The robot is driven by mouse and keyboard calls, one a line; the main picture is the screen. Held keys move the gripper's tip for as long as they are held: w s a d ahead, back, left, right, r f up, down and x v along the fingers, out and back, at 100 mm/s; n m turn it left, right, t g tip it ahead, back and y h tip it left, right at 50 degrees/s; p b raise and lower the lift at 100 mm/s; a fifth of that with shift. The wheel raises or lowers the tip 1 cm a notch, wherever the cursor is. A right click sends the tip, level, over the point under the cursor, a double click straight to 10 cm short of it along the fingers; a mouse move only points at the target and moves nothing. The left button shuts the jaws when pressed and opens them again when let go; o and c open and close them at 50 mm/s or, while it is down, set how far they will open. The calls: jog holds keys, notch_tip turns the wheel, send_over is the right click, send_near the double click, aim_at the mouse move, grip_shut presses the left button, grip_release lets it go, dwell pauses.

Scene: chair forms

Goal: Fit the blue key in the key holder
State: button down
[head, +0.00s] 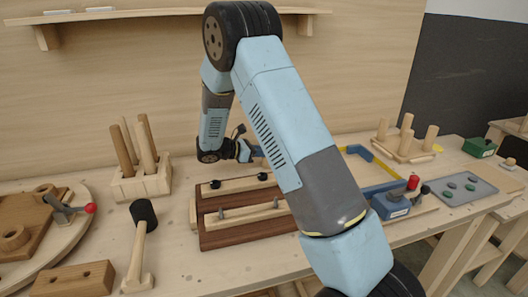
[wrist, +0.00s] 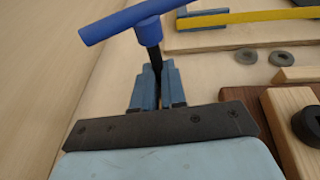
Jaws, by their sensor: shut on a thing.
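The blue key has a blue T-shaped handle and a dark shaft; it shows in the wrist view (wrist: 128,19). My gripper (wrist: 157,72) is shut on the shaft, with the handle beyond the fingertips. In the head view my gripper (head: 245,150) is above the back of the bench, and my arm hides most of the key. I cannot tell for sure which thing is the key holder.
A dark wooden base with pale rails and knobs (head: 250,229) lies in front of my gripper. A peg block (head: 142,184) and a mallet (head: 142,240) stand left. A blue and yellow frame (head: 372,163), a blue vise (head: 390,204) and a grey tray (head: 462,187) are right.

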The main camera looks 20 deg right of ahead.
jog(key=shift+s+f, duration=0.25)
jog(key=shift+f, duration=0.3)
jog(key=c, duration=1.2)
grip_release()
jog(key=shift+a, duration=0.1)
jog(key=shift+o, duration=0.5)
jog(key=v, duration=1.3)
jog(key=shift+w+r, duration=0.2)
jog(key=shift+r, duration=0.2)
jog(key=s+d+r+m+g+y, duration=0.2)
jog(key=s+d+r+m+y, duration=0.8)
jog(key=s+r, duration=0.5)
jog(key=s+d+r+m+t+y, duration=0.1)
jog(key=s+r+m+t+y, duration=0.1)
jog(key=s, duration=0.8)
jog(key=s+d+r+m+t+y, duration=0.1)
jog(key=s+r+m+t+y, duration=0.1)
jog(key=s+m, duration=0.5)
jog(key=shift+s+d+r+t+y, duration=0.3)
jog(key=shift+s+t, duration=0.6)
jog(key=shift+s, duration=0.8)
